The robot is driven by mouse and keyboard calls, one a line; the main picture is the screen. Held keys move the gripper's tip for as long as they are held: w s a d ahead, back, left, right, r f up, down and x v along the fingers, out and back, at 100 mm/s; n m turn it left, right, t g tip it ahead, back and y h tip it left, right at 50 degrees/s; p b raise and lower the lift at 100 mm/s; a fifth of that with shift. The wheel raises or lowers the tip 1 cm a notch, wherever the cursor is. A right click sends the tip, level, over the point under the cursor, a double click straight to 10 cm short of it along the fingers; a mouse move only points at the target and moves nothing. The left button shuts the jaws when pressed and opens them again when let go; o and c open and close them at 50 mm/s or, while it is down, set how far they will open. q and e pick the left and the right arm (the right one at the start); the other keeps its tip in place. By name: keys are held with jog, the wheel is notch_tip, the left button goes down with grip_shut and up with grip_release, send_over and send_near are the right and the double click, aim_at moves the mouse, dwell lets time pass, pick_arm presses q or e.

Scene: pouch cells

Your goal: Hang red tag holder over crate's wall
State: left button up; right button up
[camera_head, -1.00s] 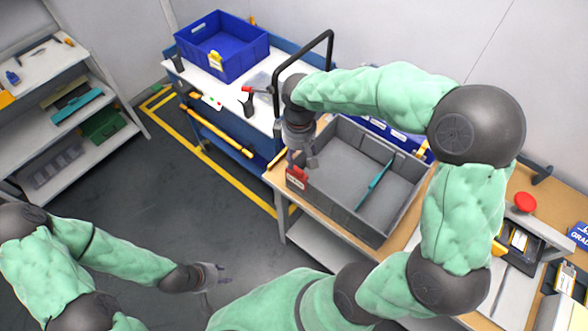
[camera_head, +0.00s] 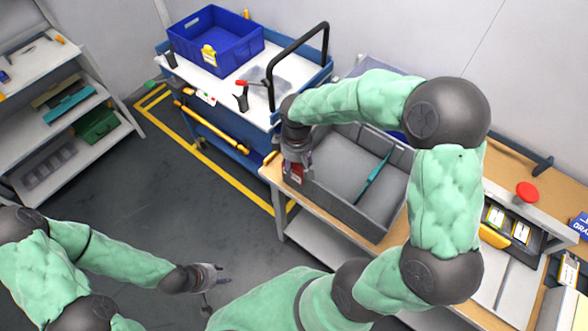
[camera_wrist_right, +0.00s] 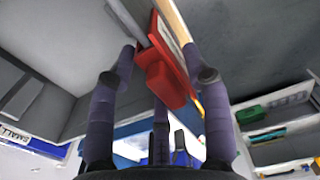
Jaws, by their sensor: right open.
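The red tag holder (camera_head: 294,172), with a white card on its face, is at the left end wall of the grey crate (camera_head: 345,208). In the right wrist view the red holder (camera_wrist_right: 163,80) appears to sit over the rim of the crate's wall (camera_wrist_right: 128,18), with its card on the outer side. My right gripper (camera_head: 298,165) is low over that wall. Its fingers (camera_wrist_right: 160,85) are spread on both sides of the holder, not closed on it. My left gripper (camera_head: 218,278) hangs over the floor, away from the crate; its finger opening is too small to judge.
A teal divider (camera_head: 374,178) stands inside the otherwise empty-looking crate, which rests on a wooden bench (camera_head: 272,176). A blue cart (camera_head: 205,98) with a blue bin (camera_head: 215,42) stands behind. A red button (camera_head: 527,192) is at right. Shelving (camera_head: 75,150) stands at left.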

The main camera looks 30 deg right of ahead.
jog(key=c, duration=0.7)
jog(key=shift+r, duration=0.1)
jog(key=shift+c, duration=0.2)
